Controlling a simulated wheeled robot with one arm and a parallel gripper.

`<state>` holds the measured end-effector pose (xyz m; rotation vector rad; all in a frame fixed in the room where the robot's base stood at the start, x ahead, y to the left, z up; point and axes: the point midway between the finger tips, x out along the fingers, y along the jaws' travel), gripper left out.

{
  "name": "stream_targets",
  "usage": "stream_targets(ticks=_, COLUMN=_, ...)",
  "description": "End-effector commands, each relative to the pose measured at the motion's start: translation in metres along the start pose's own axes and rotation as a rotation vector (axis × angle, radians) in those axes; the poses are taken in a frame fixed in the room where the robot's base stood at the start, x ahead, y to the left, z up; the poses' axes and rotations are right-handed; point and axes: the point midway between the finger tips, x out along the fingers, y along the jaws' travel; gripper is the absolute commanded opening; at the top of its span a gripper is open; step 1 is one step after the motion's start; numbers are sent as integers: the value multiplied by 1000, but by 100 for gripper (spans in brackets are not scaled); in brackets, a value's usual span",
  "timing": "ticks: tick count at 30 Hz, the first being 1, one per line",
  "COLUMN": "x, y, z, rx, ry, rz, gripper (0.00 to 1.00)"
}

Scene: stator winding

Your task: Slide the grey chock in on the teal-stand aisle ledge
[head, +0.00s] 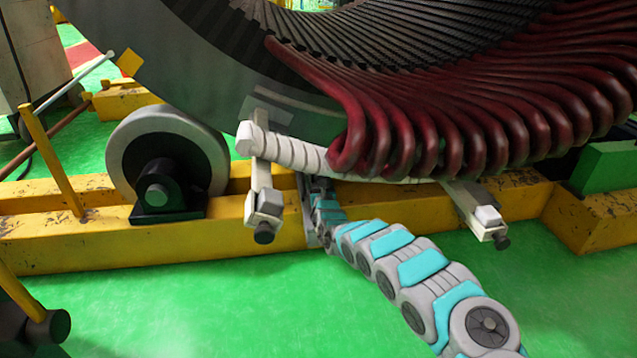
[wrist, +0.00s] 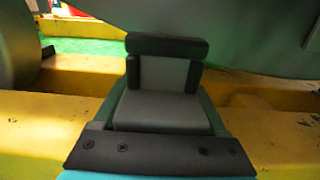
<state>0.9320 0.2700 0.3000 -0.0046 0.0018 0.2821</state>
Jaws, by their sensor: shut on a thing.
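Yellow beams lie below and on both sides of the chock. In the head view my arm reaches to the yellow base frame (head: 270,232), below the white-wrapped bar. The gripper and chock are hidden there behind the bar. I cannot tell which surface is the teal-stand aisle ledge.
The big stator ring (head: 245,80) with dark red coils (head: 480,110) hangs above. The white-wrapped bar (head: 290,150) on two brackets crosses in front of my arm. A grey roller (head: 165,150) stands on the left. The green floor (head: 180,300) in front is mostly clear.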

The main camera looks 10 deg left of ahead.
Motion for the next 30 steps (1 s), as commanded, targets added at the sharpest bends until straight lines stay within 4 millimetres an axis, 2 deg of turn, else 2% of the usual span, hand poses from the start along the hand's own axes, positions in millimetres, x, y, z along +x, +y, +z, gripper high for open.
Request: stream_targets(ticks=30, x=36, y=0, z=3, rx=1, ry=-6, rz=-1, gripper=8)
